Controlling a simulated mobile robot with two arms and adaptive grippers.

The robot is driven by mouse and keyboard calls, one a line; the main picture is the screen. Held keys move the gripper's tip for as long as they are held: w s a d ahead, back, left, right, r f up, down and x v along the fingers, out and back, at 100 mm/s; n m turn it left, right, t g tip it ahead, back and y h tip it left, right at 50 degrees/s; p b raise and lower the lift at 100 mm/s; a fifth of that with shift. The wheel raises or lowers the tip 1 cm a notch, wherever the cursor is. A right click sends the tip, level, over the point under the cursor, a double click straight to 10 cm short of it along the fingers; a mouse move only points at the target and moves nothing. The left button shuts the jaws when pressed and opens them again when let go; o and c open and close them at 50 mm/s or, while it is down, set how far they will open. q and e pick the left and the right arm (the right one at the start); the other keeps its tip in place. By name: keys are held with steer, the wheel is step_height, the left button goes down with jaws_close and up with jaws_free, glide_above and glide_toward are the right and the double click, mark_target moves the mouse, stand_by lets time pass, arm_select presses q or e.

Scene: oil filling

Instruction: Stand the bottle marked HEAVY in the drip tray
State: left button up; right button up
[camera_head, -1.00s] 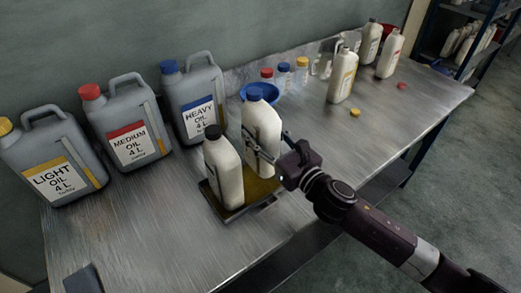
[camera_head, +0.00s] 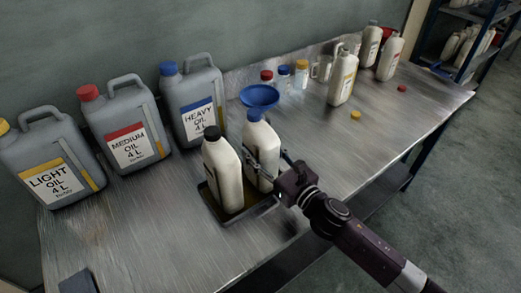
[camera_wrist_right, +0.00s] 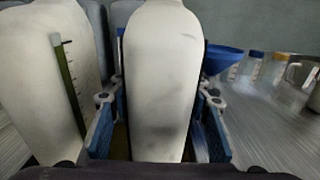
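A white bottle with a blue cap (camera_head: 256,138) is upright at the right part of the drip tray (camera_head: 237,219). Its marking does not show. My right gripper (camera_head: 262,167) is around its sides, and in the right wrist view the blue finger pads flank the bottle (camera_wrist_right: 163,80). The gripper appears shut on it. Whether the bottle's base touches the tray is hidden. A white bottle with a black cap (camera_head: 222,175) stands in the tray just left of it. In the right wrist view this bottle (camera_wrist_right: 35,80) fills the left side. My left gripper is not in view.
Grey canisters marked LIGHT (camera_head: 50,165), MEDIUM (camera_head: 125,125) and HEAVY (camera_head: 194,105) stand along the wall. A blue funnel (camera_head: 259,95) and small capped jars (camera_head: 284,78) are behind the tray. More white bottles (camera_head: 342,78) stand at the back right. The front left table is mostly clear.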

steer(key=o, duration=0.4)
steer(key=b, duration=0.2)
glide_toward(273, 163)
steer(key=x, duration=0.4)
steer(key=shift+w+a, duration=0.1)
steer(key=shift+w, duration=0.15)
steer(key=shift+s+d+r, duration=0.2)
steer(key=shift+s+d, duration=0.1)
steer(key=shift+s, duration=0.1)
steer(key=shift+f, duration=0.1)
